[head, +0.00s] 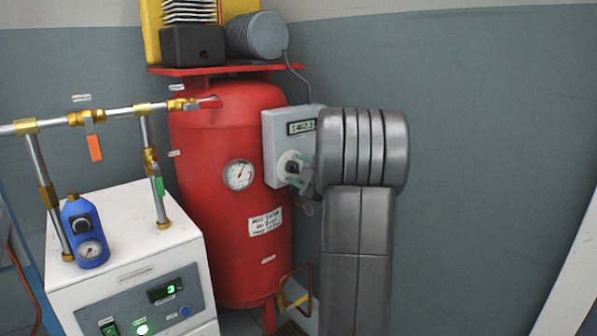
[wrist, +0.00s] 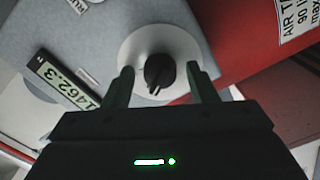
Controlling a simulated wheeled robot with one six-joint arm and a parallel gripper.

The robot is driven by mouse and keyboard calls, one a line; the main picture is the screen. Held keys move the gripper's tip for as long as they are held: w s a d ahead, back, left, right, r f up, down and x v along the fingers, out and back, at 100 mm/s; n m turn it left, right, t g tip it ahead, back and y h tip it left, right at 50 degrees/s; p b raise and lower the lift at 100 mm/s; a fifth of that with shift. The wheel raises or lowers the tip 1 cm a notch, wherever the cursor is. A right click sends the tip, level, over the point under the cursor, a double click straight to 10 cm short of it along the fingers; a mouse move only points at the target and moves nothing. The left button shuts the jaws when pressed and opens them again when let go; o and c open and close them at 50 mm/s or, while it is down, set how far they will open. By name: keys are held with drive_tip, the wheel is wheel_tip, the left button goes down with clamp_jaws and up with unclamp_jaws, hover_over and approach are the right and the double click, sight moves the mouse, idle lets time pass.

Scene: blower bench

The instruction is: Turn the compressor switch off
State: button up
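The compressor switch is a black rotary knob (wrist: 159,73) on a round white plate (wrist: 135,48), set in the grey control box (head: 275,135) on the red compressor tank (head: 215,160). In the wrist view the knob's pointer lies roughly up and down the picture. My gripper (wrist: 160,68) is open, with one finger on each side of the knob and a visible gap to both. In the head view my gripper (head: 296,172) is at the front of the box, and my arm hides the box's right part. I cannot tell how deep the fingertips reach along the knob.
A lit display (head: 301,127) sits above the switch. A pressure gauge (head: 239,175) is on the tank, left of the box. A white cabinet (head: 125,235) with pipes and valves stands at the left.

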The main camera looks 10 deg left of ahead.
drive_tip(key=p+v, duration=0.3)
drive_tip(key=v, duration=1)
drive_tip(key=shift+s+d, duration=0.25)
drive_tip(key=shift+d, duration=0.05)
drive_tip(key=b+x, duration=0.3)
drive_tip(key=x, duration=1.1)
drive_tip(key=shift+d, duration=0.1)
drive_tip(key=shift+s, duration=0.1)
